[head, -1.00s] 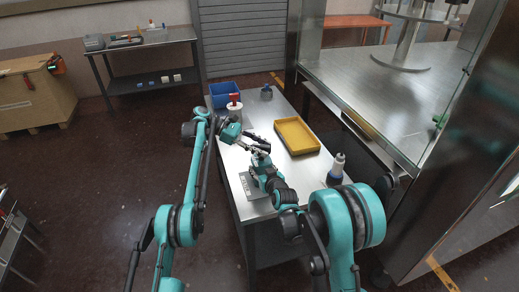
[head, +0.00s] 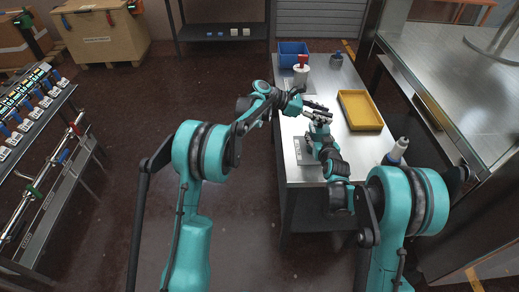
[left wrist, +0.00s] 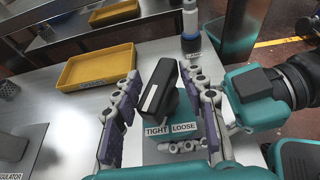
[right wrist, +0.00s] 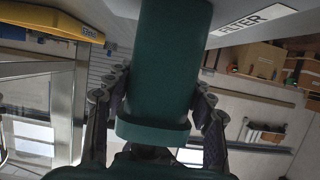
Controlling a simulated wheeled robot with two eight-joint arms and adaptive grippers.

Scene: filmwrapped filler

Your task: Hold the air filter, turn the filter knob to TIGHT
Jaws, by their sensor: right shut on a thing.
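In the left wrist view, the filter knob (left wrist: 160,88), a black bar with a white stripe, stands between the fingers of my left gripper (left wrist: 161,78). The gripper is open, with a gap on both sides of the knob. Below it, the teal air filter (left wrist: 153,152) carries TIGHT and LOOSE labels, TIGHT on the left. In the right wrist view, my right gripper (right wrist: 157,92) is shut on the teal filter body (right wrist: 168,60). In the head view, my left gripper (head: 317,107) is just beyond my right gripper (head: 319,128); they hide most of the filter.
A FILTER label (right wrist: 252,20) shows in the right wrist view.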

